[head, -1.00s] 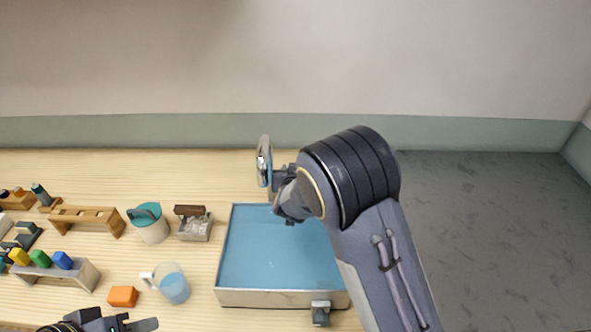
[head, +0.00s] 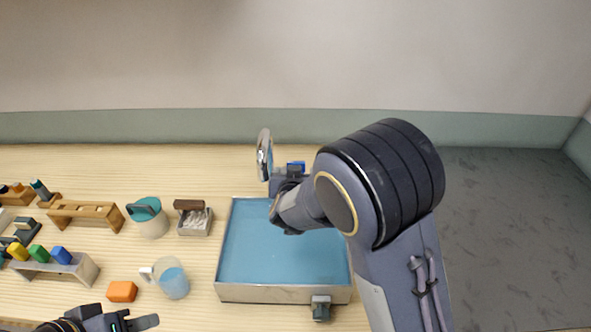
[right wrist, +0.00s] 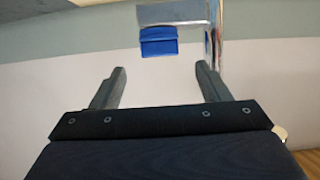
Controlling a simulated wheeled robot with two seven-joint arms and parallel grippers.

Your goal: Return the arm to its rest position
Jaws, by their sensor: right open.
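My right arm (head: 385,190) reaches in from the lower right, with its wrist over the blue-floored basin (head: 240,250). In the right wrist view my right gripper (right wrist: 160,78) is open, with nothing between its fingers. A chrome tap (head: 264,160) with a blue part (head: 296,167) stands behind the basin. In the right wrist view, the blue part (right wrist: 158,42) and chrome tap (right wrist: 213,30) show beyond the fingers. The right fingers are not clear in the head view. My left gripper (head: 140,322) is partly cut off at the bottom left; its jaw opening cannot be judged.
On the wooden table left of the basin are a jug (head: 172,282), orange block (head: 122,291), green-lidded pot (head: 148,217), small box (head: 194,220), wooden rack (head: 85,213) and grey rack with coloured blocks (head: 85,270). A wall stands behind.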

